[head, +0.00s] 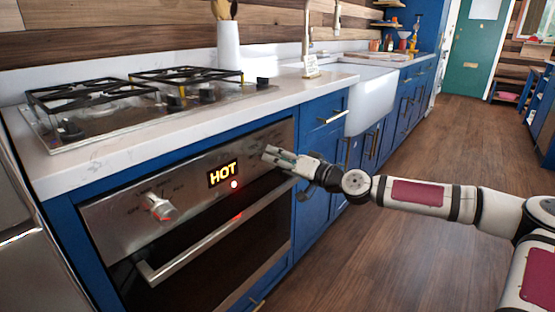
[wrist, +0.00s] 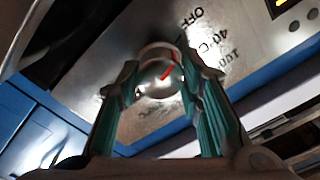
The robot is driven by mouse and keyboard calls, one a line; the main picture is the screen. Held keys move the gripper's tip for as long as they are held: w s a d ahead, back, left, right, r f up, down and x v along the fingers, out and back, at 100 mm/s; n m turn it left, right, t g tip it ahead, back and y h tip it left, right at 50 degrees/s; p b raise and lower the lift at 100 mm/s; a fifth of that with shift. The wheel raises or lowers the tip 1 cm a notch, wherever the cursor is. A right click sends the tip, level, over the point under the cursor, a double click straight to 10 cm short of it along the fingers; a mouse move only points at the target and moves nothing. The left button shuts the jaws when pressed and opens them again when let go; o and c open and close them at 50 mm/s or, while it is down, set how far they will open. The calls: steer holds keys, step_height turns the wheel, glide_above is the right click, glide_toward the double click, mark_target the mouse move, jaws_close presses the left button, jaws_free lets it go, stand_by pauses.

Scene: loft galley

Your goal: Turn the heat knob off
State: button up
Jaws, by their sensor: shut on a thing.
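The heat knob (wrist: 160,80) is a round silver knob with a red pointer line. In the wrist view it sits between the two teal-padded fingers of my gripper (wrist: 158,70), which are shut on it from both sides. Printed marks OFF, 40°C and 100 run along the panel beside it. The red line slants up and right, toward the side with these marks; I cannot tell exactly which mark it meets. In the head view my gripper (head: 268,154) is at the right end of the oven panel and hides this knob. The lit display (head: 222,174) reads HOT.
Another silver knob (head: 160,207) is on the left of the panel. The oven handle (head: 205,245) sticks out below. The gas hob (head: 140,110) and white counter (head: 110,155) lie above. Blue cabinets (head: 318,205) stand to the right, with open wooden floor in front.

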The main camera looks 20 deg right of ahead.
steer(key=shift+f, duration=0.15)
steer(key=o, duration=1.2)
steer(key=shift+c, duration=0.2)
steer(key=shift+s, duration=0.1)
steer(key=v, duration=1.2)
